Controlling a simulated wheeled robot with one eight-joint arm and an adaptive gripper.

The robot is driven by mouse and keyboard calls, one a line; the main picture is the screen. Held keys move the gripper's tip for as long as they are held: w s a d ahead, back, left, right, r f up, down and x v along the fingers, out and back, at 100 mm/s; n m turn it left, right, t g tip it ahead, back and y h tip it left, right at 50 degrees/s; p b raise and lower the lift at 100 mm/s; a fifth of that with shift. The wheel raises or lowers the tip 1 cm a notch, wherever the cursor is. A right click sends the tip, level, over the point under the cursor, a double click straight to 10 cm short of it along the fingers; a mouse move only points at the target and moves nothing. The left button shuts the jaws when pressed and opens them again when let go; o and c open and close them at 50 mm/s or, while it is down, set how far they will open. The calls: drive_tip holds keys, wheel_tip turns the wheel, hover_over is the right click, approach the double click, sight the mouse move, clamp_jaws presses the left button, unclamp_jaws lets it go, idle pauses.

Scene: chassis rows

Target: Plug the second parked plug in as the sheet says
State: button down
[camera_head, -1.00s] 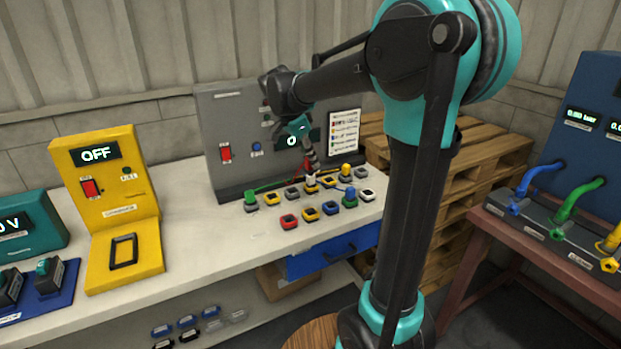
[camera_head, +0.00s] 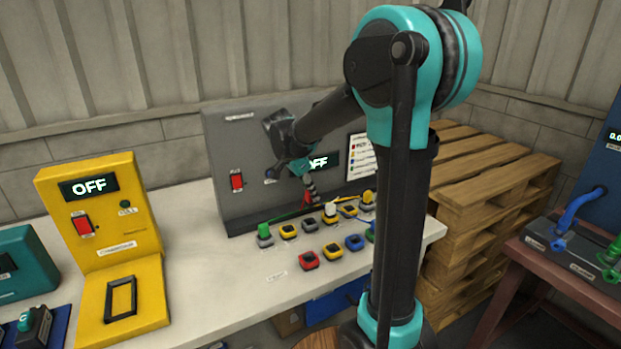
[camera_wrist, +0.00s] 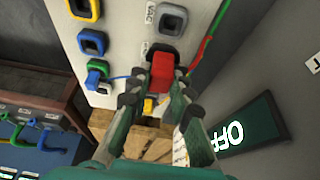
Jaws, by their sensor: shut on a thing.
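My gripper (camera_head: 312,192) is over the back row of sockets in the head view. In the wrist view my gripper (camera_wrist: 160,92) is shut on a red plug (camera_wrist: 162,68), whose red cable runs off to the upper right. The red plug is close to a dark-rimmed socket; I cannot tell whether they touch. A green plug (camera_head: 263,229) stands at the left end of the back row. A white-and-yellow plug (camera_head: 330,208) and a yellow plug (camera_head: 367,196) stand farther right. A blue plug (camera_wrist: 97,74) shows in the wrist view. The sheet (camera_head: 359,156) is partly hidden by my arm.
Red (camera_head: 309,260), yellow (camera_head: 332,250) and blue (camera_head: 354,242) sockets form the front row. The grey panel (camera_head: 222,150) behind reads OFF. A yellow unit (camera_head: 97,220) stands left, pallets (camera_head: 480,190) right. The bench between yellow unit and sockets is clear.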

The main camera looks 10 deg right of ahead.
sight(310, 204)
drive_tip(key=shift+w+a+f, duration=0.15)
drive_tip(key=shift+w+f, duration=0.15)
drive_tip(key=shift+f, duration=2.35)
drive_tip(key=shift+f, duration=1.35)
drive_tip(key=c, duration=1.3)
unclamp_jaws()
drive_tip(key=v, duration=1.2)
